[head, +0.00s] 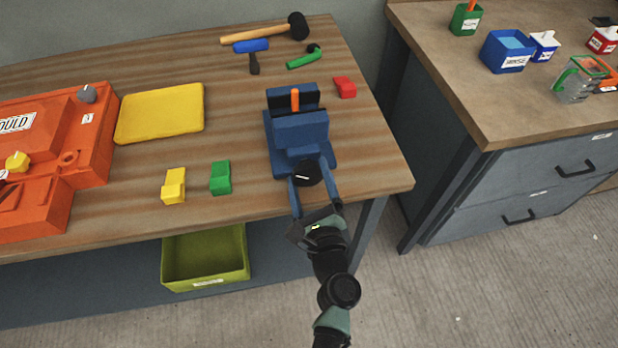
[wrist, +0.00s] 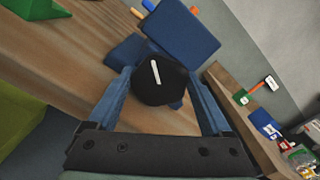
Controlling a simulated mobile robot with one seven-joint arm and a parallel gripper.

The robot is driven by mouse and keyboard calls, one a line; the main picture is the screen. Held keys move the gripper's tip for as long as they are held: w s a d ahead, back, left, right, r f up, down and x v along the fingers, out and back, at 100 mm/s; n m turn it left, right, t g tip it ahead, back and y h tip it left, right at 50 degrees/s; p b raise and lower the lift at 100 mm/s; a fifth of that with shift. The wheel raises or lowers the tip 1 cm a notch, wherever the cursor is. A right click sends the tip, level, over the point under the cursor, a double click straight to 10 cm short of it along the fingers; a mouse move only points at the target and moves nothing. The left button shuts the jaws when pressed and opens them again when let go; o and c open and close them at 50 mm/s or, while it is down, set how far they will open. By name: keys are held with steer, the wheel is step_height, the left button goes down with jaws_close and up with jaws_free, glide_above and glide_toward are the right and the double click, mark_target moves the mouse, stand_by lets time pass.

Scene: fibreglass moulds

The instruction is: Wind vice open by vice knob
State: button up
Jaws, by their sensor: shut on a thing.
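The blue vice (head: 299,131) stands near the right end of the wooden table, with an orange piece (head: 295,100) upright between its jaws. Its black round vice knob (head: 308,173) faces the table's front edge and bears a white line. My gripper (head: 311,181) reaches in from the front, its two blue fingers on either side of the knob, shut on it. In the wrist view the knob (wrist: 160,80) sits between the fingers, its white line near upright and leaning slightly. The blue vice body (wrist: 181,30) shows behind it. The vice's screw is hidden.
Yellow (head: 174,187) and green (head: 220,178) blocks lie left of the vice, a red block (head: 344,87) to its right. A hammer (head: 270,30) and other tools lie behind. The orange mould (head: 60,140) and yellow tray (head: 160,113) are further left. A second bench (head: 480,100) stands right.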

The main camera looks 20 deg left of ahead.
steer(key=o, duration=1.2)
steer(key=shift+c, duration=0.2)
steer(key=b+v, duration=0.1)
steer(key=v, duration=1.2)
steer(key=shift+d, duration=0.1)
